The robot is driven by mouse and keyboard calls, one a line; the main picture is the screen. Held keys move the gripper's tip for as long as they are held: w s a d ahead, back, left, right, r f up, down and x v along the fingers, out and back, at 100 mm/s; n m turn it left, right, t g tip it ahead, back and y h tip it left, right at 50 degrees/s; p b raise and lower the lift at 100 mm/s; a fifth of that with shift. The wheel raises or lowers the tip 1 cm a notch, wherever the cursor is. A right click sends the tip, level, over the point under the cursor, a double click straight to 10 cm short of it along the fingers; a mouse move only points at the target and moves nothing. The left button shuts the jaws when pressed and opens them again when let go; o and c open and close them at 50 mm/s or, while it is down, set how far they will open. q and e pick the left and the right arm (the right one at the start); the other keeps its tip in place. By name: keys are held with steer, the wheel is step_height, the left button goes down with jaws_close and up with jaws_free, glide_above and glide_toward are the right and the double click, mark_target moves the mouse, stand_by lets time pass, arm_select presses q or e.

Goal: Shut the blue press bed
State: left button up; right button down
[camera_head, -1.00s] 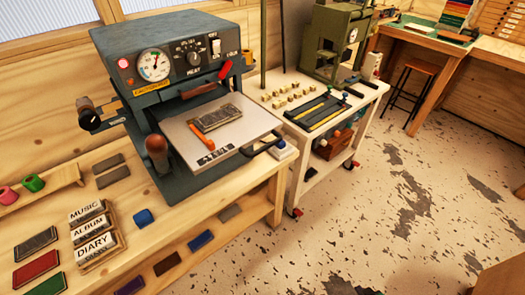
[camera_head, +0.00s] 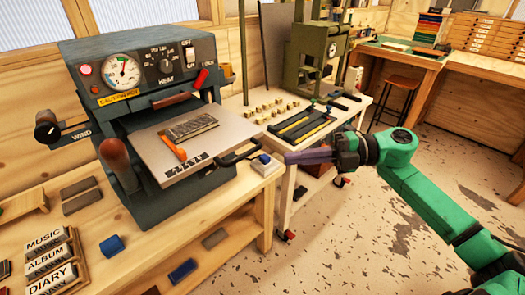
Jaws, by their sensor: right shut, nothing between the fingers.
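The blue-grey press (camera_head: 140,62) stands on the wooden bench at the left. Its pale metal bed (camera_head: 215,152) sticks out at the front, with a block of type (camera_head: 190,127) and an orange-handled tool (camera_head: 172,148) on it. A black handle (camera_head: 243,157) is at the bed's right front edge. My right gripper (camera_head: 288,158) is shut and empty. Its tips point left, just to the right of the handle, and appear apart from it. My left gripper is out of view.
A small white block with a blue top (camera_head: 265,164) sits by the handle and the gripper tips. A white cart (camera_head: 340,118) with small blocks and dark bars stands behind. Type trays (camera_head: 50,262) and a blue block (camera_head: 112,245) lie on the bench.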

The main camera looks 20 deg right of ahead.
mark_target(246, 156)
steer(key=w+a+p, duration=0.1)
steer(key=w+a, duration=0.2)
steer(key=w+a+f+p, duration=0.1)
steer(key=a, duration=0.1)
steer(key=shift+w+a+p, duration=0.2)
steer(key=shift+w+p, duration=0.15)
steer(key=shift+w+a+f, duration=0.15)
steer(key=shift+w+f, duration=0.15)
steer(key=shift+w, duration=0.05)
steer(key=shift+w, duration=0.1)
